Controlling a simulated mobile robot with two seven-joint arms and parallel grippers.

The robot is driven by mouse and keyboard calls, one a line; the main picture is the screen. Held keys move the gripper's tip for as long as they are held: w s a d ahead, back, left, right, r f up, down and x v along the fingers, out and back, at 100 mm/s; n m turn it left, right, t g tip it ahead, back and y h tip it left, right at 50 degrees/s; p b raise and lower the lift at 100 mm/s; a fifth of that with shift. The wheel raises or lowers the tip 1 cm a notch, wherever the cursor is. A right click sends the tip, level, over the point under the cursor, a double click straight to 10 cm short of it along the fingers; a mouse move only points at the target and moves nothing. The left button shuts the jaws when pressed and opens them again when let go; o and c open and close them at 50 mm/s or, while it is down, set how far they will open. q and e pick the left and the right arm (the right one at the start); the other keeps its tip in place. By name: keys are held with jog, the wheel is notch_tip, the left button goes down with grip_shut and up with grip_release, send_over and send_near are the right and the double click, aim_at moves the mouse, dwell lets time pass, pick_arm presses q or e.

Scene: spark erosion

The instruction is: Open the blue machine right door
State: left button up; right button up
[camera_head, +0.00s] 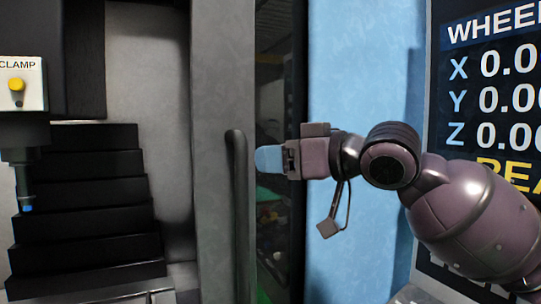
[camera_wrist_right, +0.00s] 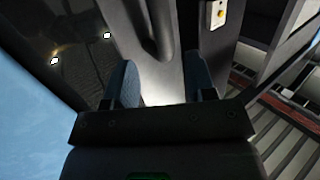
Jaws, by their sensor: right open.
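The right door of the blue machine shows as a grey frame (camera_head: 215,200) with a dark glossy panel (camera_head: 275,120) on its right. A dark vertical bar handle (camera_head: 237,215) stands on the frame; its upper end also shows in the right wrist view (camera_wrist_right: 155,30). My right gripper (camera_head: 268,159) points left, its blue fingertips just right of the handle's upper part. In the right wrist view the two blue fingers (camera_wrist_right: 163,85) are apart with nothing between them, and the handle is ahead of them. Touching contact cannot be told. My left gripper is not in view.
The blue machine body (camera_head: 355,60) is right of the door. A display panel (camera_head: 490,80) with X, Y and Z readouts is at the far right. The machine interior, left of the door frame, shows dark stepped covers (camera_head: 90,190) and a clamp box with a yellow button (camera_head: 22,85).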

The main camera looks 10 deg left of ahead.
jog(key=shift+v, duration=0.95)
jog(key=shift+s+f, duration=0.1)
jog(key=shift+s, duration=0.05)
jog(key=shift+p, duration=0.3)
